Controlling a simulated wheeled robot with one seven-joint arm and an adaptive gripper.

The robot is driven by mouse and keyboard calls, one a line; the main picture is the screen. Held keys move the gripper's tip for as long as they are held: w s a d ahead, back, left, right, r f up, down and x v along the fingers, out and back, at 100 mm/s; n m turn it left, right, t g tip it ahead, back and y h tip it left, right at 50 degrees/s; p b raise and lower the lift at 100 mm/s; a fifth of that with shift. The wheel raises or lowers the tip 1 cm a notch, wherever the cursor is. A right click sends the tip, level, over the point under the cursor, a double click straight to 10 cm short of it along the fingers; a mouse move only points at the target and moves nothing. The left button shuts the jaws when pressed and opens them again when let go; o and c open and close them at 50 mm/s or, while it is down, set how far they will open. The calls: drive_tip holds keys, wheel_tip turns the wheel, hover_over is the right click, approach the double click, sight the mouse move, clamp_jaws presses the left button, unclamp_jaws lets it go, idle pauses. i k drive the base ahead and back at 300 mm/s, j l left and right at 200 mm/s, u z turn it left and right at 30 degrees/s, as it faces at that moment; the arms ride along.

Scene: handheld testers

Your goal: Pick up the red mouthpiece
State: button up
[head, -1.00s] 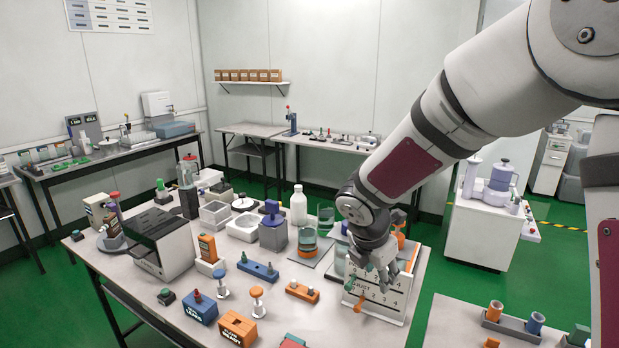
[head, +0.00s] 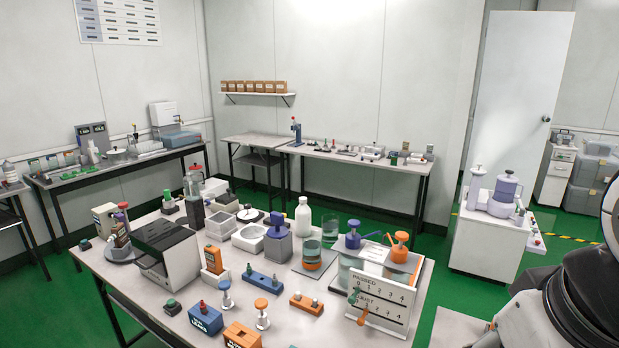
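I cannot single out the red mouthpiece with certainty. A small red-topped part (head: 123,206) sits on the round-based stand at the table's left end. A blue rack (head: 260,282) with small dark pegs lies behind the orange rack. A blue box (head: 205,319) and an orange box (head: 242,337) stand at the front. My gripper is out of view; only part of my arm shows at the lower right.
A white counter board (head: 381,308) with green and orange pointers stands at the table's right, before water tanks with blue and orange pumps (head: 400,246). A dark-topped grey case (head: 166,248) stands at the left. Clear tabletop shows around the racks. Other benches line the walls.

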sight(204, 311)
drive_tip(key=i+j, duration=0.2)
drive_tip(key=u, duration=0.95)
drive_tip(key=i+j+z, duration=0.3)
drive_tip(key=i+j, duration=0.15)
drive_tip(key=j, duration=0.2)
drive_tip(key=i+j+z, duration=0.15)
drive_tip(key=j, duration=0.2)
